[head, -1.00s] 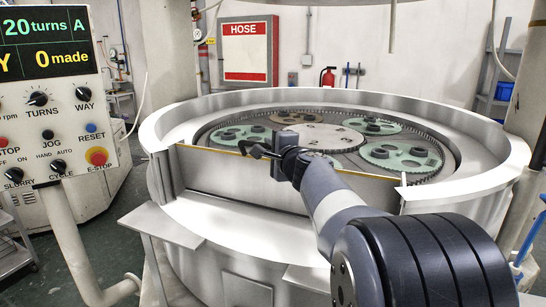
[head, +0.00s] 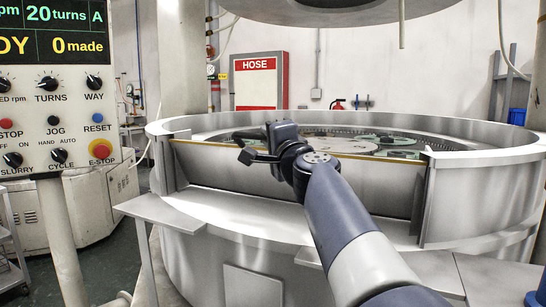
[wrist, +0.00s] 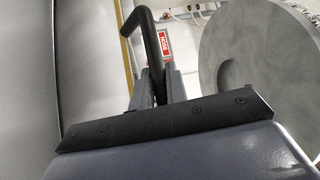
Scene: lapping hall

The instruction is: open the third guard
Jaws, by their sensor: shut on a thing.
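A metal guard panel (head: 352,182) with a yellow-brown top edge stands in the front opening of the round machine's wall. A dark bent handle (head: 257,157) sits by that edge, left of its middle. My gripper (head: 272,148) is shut on the handle. In the wrist view the handle (wrist: 153,42) rises between the two grey fingers of my gripper (wrist: 157,88), and the yellow edge runs at its left. I cannot tell from a label which guard is the third.
The machine's rim (head: 480,143) curves around discs and green carriers (head: 398,142). A ledge (head: 160,212) juts out at the lower left. A control panel (head: 60,90) reading 20 turns and 0 made stands at left. A HOSE cabinet (head: 258,80) is on the back wall.

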